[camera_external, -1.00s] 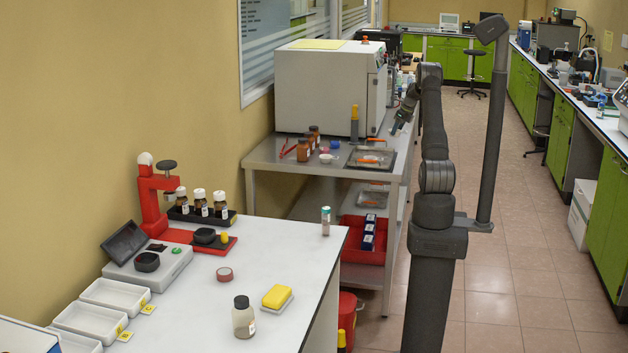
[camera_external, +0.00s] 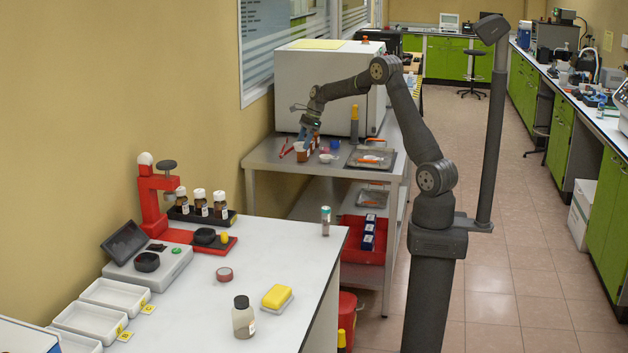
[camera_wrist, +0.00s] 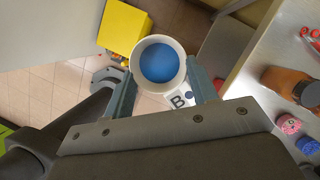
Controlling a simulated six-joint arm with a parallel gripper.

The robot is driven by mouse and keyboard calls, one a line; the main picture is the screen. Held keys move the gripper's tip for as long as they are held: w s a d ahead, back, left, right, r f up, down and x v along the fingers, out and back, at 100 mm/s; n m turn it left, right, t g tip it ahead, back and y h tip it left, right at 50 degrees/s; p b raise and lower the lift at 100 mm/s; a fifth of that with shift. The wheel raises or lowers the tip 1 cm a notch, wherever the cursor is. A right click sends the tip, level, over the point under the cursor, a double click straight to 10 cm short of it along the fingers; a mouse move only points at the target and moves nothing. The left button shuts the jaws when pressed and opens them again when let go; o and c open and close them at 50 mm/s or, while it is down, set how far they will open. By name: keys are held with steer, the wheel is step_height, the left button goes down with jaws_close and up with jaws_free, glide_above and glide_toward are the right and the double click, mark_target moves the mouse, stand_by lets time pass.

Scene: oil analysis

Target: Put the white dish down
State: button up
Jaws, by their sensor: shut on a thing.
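My gripper (camera_wrist: 165,88) is shut on a round white dish (camera_wrist: 136,56) with a blue inside, seen from above between the two fingers in the wrist view. The held dish cannot be made out clearly there. Another small white dish (camera_external: 325,158) rests on the bench, to the right of the gripper.
A dark tray (camera_external: 371,159) with an orange-handled tool is to the right. A large grey-white oven (camera_external: 322,92) stands behind.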

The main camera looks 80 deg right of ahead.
steer(key=w+a+r+n+g+y, duration=0.15)
steer(key=a+n, duration=0.25)
steer(key=a, duration=1.3)
steer(key=w+a+n+g, duration=0.1)
steer(key=w+a+n, duration=0.25)
steer(key=a, duration=1.45)
steer(key=s+a+n+g, duration=0.1)
steer(key=s+a+n, duration=0.35)
steer(key=a, duration=0.65)
steer(key=s+a+n+g, duration=0.25)
steer(key=s+a, duration=0.25)
steer(key=a, duration=0.6)
steer(key=shift+n+t, duration=0.25)
steer(key=shift+t, duration=0.15)
steer(key=a+f, duration=0.2)
steer(key=a, duration=0.2)
steer(key=a+f, duration=0.2)
steer(key=a, duration=0.2)
steer(key=s+a+f, duration=0.1)
steer(key=a+f, duration=0.1)
steer(key=a, duration=0.1)
steer(key=shift+a, duration=0.4)
steer(key=shift+a+f, duration=0.25)
steer(key=shift+f, duration=1.8)
steer(key=shift+f, duration=0.1)
steer(key=o, duration=1)
steer(key=shift+c, duration=0.2)
